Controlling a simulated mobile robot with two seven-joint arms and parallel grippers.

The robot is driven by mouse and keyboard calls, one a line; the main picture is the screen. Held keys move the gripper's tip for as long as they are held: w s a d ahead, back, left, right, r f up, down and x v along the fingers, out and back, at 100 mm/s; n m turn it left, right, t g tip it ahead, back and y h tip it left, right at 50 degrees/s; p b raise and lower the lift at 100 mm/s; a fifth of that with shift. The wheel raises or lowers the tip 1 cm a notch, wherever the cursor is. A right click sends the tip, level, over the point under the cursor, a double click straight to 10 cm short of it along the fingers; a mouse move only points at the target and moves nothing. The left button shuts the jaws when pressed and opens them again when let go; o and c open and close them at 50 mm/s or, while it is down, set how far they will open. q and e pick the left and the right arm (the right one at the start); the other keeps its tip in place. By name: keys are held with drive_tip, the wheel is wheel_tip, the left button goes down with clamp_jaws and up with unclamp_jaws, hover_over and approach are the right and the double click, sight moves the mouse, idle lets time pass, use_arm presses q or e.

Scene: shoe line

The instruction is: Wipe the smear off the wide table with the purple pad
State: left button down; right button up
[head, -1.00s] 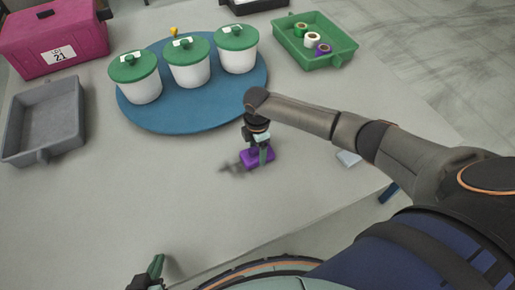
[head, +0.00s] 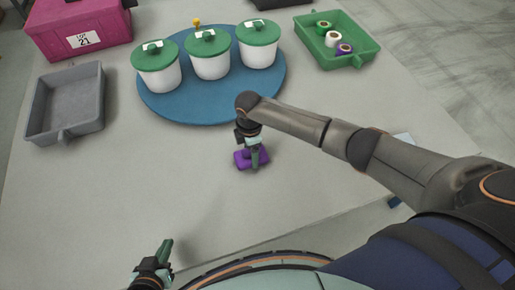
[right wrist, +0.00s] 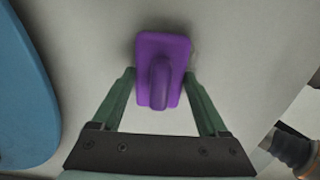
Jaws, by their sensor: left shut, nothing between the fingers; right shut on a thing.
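The purple pad (head: 241,161) lies on the wide table (head: 120,190), in front of the blue round mat. It also shows in the right wrist view (right wrist: 163,50), with its raised handle between the fingers. My right gripper (head: 256,163) is shut on the pad and holds it down at the table surface. No clear smear shows in the head view. A faint dark shade borders the pad in the right wrist view, and I cannot tell whether it is smear or shadow. My left gripper (head: 166,250) is shut and empty near the table's front edge.
Three white pots with green lids (head: 210,62) stand on the blue mat (head: 165,108). A grey tray (head: 66,134) and a magenta box (head: 75,30) are at left. A green tray (head: 350,60) with spools is at back right. The table front left of the pad is clear.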

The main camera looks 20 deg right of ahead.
drive_tip(key=shift+w+a, duration=0.15)
drive_tip(key=shift+a, duration=3.35)
use_arm(q)
drive_tip(key=shift+r, duration=0.15)
use_arm(e)
drive_tip(key=shift+d, duration=0.1)
